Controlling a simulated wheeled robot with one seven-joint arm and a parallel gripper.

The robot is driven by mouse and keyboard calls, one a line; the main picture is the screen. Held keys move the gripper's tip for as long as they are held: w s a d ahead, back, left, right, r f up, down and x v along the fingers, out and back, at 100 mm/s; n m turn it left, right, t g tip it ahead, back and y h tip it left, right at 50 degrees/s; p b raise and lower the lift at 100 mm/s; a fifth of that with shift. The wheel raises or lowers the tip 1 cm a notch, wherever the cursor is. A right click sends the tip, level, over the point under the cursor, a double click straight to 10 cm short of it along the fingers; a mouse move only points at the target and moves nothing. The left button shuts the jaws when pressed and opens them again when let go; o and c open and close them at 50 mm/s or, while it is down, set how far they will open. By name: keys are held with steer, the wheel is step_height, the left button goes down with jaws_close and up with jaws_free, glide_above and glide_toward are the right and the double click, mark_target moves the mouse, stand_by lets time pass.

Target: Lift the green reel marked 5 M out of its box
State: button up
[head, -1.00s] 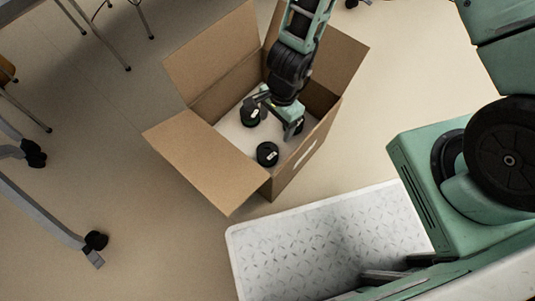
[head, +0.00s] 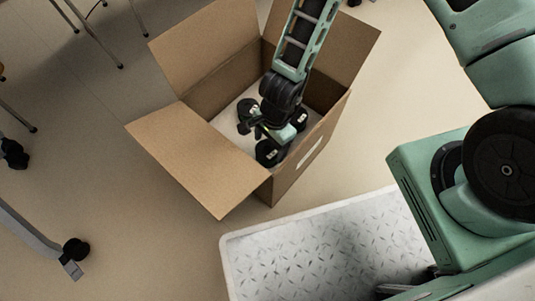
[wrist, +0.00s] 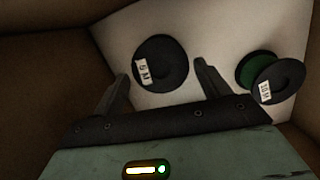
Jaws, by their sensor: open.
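In the wrist view a reel marked 5 M (wrist: 158,62) lies on the pale box floor, its black round face towards me. Its core colour is hidden. My gripper (wrist: 161,72) is open, with one finger at each side of that reel in the picture; I cannot tell whether they reach down around it. In the head view my gripper (head: 264,129) is inside the open cardboard box (head: 185,150), low among black reels. I cannot tell there which reel is the 5 M one.
Another reel (wrist: 274,80), tilted, with a green core and a label I cannot read surely, lies right of the fingers in the wrist view. Brown box walls (wrist: 40,70) surround the floor. A white patterned tray (head: 300,260) stands in front of the box. Chair legs are at left.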

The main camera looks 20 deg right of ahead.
mark_target(268, 149)
steer(key=f+b, duration=0.3)
steer(key=f, duration=0.1)
steer(key=shift+s+a, duration=0.15)
steer(key=shift+a, duration=0.2)
steer(key=shift+r, duration=0.1)
steer(key=c, duration=0.8)
steer(key=shift+r+p, duration=0.1)
steer(key=shift+p, duration=0.2)
